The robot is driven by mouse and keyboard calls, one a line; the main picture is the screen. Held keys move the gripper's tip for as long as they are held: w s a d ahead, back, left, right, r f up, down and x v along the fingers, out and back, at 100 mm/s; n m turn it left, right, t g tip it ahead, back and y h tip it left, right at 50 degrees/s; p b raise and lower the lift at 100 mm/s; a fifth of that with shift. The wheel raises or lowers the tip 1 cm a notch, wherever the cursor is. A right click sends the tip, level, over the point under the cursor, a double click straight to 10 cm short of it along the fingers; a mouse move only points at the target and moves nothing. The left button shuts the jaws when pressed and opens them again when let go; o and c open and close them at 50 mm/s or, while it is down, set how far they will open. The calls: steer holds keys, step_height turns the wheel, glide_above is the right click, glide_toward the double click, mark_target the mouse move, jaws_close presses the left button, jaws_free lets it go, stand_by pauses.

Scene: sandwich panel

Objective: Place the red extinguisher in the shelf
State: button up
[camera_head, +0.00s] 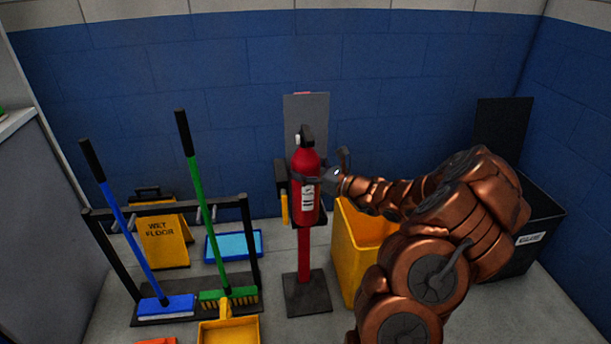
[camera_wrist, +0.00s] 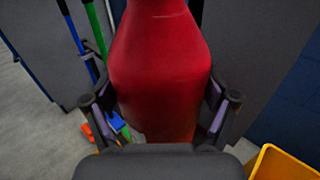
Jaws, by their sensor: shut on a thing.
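The red extinguisher (camera_head: 305,170) stands upright in the head view, with a black top and a white label. My gripper (camera_head: 308,181) reaches it from the right and is shut around its body. In the wrist view the extinguisher (camera_wrist: 160,65) fills the middle, between the two fingers of my gripper (camera_wrist: 160,112). Behind and below it is a stand with a grey back panel (camera_head: 318,115), a red post (camera_head: 303,258) and a dark base plate (camera_head: 307,295). This may be the shelf. I cannot tell whether the extinguisher touches the stand.
A yellow bin (camera_head: 350,262) stands right of the post, and a black bin (camera_head: 540,225) is at the far right. At left are a rack with a blue broom (camera_head: 130,235) and green broom (camera_head: 205,215), a wet floor sign (camera_head: 160,235) and a yellow dustpan (camera_head: 228,328).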

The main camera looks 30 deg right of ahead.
steer(key=w+d+f, duration=0.3)
steer(key=w+d, duration=0.1)
steer(key=w, duration=0.1)
steer(key=shift+w+f+b, duration=0.3)
steer(key=shift+f+b, duration=0.05)
steer(key=shift+f, duration=0.05)
stand_by(0.4)
steer(key=o, duration=1.6)
steer(key=shift+f, duration=0.15)
steer(key=shift+o, duration=0.2)
